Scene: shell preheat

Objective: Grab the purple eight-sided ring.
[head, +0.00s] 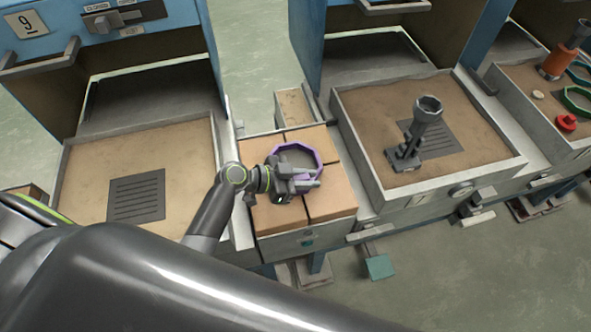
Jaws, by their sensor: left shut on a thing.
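The purple eight-sided ring (296,146) lies over the tan blocks of the middle table, near its centre. My left gripper (300,184) is at the ring's near side and is shut on it. The gripper and wrist hide part of the ring's near edge. Whether the ring touches the blocks under it I cannot tell. My right gripper is not in view.
A sand tray (75,150) with a dark grate is on the left. Another sand tray (352,92) holds a grey cup-topped piece (428,106). At far right are a green ring (574,100), a red piece (566,122) and an orange cylinder (557,62). Blue cabinets stand behind.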

